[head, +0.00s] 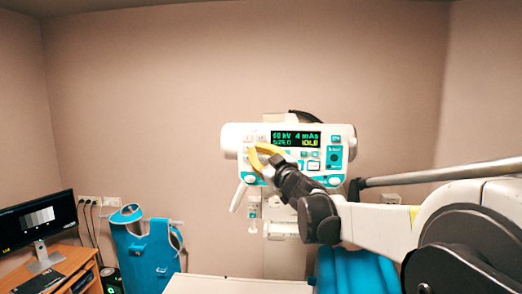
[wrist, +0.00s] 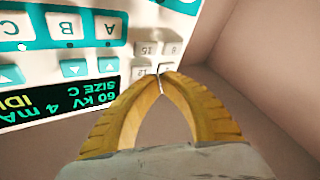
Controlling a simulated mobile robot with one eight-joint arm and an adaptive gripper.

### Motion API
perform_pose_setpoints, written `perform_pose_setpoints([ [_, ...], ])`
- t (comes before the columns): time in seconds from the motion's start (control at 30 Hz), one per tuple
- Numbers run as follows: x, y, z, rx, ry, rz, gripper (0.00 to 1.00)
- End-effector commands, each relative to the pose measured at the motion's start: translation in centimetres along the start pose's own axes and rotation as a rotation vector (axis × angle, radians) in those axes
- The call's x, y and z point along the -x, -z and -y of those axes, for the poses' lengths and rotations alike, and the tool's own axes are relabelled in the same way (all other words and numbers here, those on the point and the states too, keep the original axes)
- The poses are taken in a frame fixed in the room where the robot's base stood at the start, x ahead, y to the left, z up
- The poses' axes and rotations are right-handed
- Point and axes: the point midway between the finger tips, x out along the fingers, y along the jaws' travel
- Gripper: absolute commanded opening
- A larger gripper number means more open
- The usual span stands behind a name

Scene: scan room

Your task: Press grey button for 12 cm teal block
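The control panel (head: 309,166) of a white machine on the back wall carries small grey buttons at its left end. In the wrist view the panel is upside down. One grey button (wrist: 145,48) reads 15, and another grey button (wrist: 172,48) beside it seems to read 8 or 9. A grey button (wrist: 140,70) in the other row has no legible label. My gripper (wrist: 163,74) has its yellow fingertips together at a further button, which they partly hide; I cannot tell whether they touch it. In the head view my gripper (head: 252,158) covers part of the panel's left side. No separate teal block shows.
The display (head: 296,139) shows 60 kV, 4 mAs and IDLE; the wrist view also shows SIZE C. Teal-framed buttons (wrist: 108,30) lie beside the grey ones. A desk monitor (head: 38,222) and a blue apron-like item (head: 147,255) stand at left. A pale table top (head: 235,284) lies below.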

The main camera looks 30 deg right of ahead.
Motion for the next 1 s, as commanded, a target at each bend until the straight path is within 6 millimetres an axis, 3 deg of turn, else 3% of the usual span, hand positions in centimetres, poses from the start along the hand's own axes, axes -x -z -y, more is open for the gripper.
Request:
perform_pose_setpoints([
  [1.0,-0.78,-0.42,-0.43,0.0,0.0,0.0,0.0],
])
